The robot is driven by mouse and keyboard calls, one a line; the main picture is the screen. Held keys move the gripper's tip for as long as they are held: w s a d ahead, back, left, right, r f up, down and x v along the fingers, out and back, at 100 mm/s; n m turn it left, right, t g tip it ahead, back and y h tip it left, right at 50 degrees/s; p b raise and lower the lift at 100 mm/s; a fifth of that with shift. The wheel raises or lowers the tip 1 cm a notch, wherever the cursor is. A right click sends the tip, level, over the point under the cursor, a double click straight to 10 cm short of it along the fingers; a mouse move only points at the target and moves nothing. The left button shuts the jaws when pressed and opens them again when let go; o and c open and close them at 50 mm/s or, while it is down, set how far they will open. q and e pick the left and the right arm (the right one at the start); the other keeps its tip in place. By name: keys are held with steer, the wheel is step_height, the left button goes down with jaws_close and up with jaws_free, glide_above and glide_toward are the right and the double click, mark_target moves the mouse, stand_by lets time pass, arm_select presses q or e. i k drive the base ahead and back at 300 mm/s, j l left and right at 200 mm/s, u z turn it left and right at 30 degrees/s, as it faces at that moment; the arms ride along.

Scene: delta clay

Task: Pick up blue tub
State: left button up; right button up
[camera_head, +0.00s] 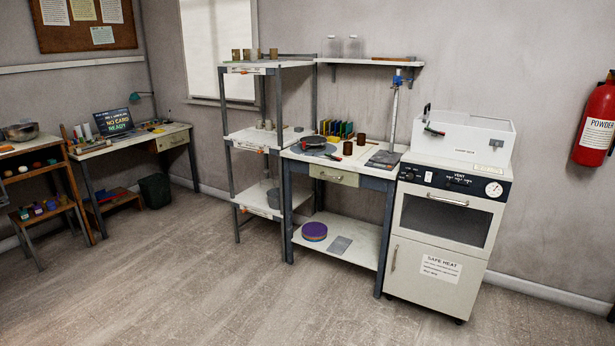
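I cannot tell for sure which thing is the blue tub. A round purple-blue item with an orange band (314,231) lies on the low shelf of the middle workbench. Several small coloured pots stand on a low shelf of the rack at the far left, and one of them looks blue-purple (38,209). Something blue and red (112,197) sits under the laptop desk, too small to make out. Neither of my grippers is in view.
The wooden floor (210,270) in front is clear. A white oven cabinet (440,225) stands right of the workbench (337,262). A metal shelf unit (237,190) stands left of it. A fire extinguisher (595,122) hangs at right.

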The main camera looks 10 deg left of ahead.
mark_target(51, 205)
steer(key=i+l+u, duration=0.2)
steer(key=i, duration=0.4)
steer(key=i+l+u, duration=0.2)
steer(key=i, duration=0.35)
steer(key=i+j+u, duration=0.25)
steer(key=u, duration=0.15)
steer(key=i+u, duration=1.3)
steer(key=i+j+u, duration=0.2)
steer(key=i, duration=1.3)
steer(key=i+j+z, duration=0.45)
steer(key=i+j, duration=0.6)
steer(key=i+l+u, duration=0.15)
steer(key=u, duration=0.3)
steer(key=i+l+u, duration=0.1)
steer(key=l, duration=0.25)
steer(key=i+l+u, duration=0.1)
steer(key=i+l, duration=0.15)
steer(key=i+l+u, duration=0.15)
steer(key=l, duration=0.35)
steer(key=i+l+u, duration=0.1)
steer(key=l, duration=0.3)
steer(key=i+l+u, duration=0.1)
steer(key=l, duration=0.3)
steer(key=i+l+u, duration=0.1)
steer(key=l, duration=0.3)
